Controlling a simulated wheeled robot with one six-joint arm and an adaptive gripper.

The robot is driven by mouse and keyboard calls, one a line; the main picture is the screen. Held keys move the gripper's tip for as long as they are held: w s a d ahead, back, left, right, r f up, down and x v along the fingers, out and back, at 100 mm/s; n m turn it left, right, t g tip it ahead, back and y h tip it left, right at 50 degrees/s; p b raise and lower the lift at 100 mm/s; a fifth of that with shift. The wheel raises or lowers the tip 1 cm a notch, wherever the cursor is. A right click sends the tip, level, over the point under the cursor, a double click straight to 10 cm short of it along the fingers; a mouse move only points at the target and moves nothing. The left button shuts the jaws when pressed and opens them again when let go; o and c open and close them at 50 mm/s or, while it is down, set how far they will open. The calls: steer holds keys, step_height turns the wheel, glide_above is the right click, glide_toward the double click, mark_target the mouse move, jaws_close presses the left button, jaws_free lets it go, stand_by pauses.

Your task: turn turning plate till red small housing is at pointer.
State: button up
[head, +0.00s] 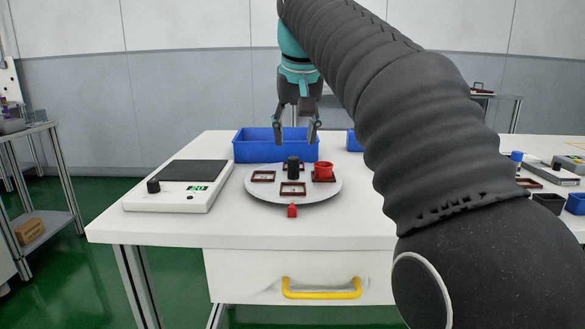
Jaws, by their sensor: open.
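The turning plate (263,191) is a pale grey disc on the white table, with a black upright knob (293,166) near its middle. Several dark red-brown square frames lie around its rim. The red small housing (324,169) sits at the plate's right side, on one of these frames. The red pointer (292,211) is at the plate's front edge, and an empty-looking frame (293,190) lies nearest it. My gripper (296,140) hangs above the back of the plate, fingers down, apart and empty. The housing is apart from the pointer.
A white scale-like device (179,198) with a dark top and black knob stands left of the plate. A blue bin (254,147) is behind the plate. Small boxes and devices stand at the far right. My arm hides part of the table's right. The table front is clear.

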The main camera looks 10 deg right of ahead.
mark_target(293, 158)
steer(key=b+x, duration=0.1)
steer(key=x, duration=0.6)
steer(key=shift+w+f+b, duration=0.15)
steer(key=shift+f+b, duration=0.1)
steer(key=shift+b, duration=0.05)
jaws_close()
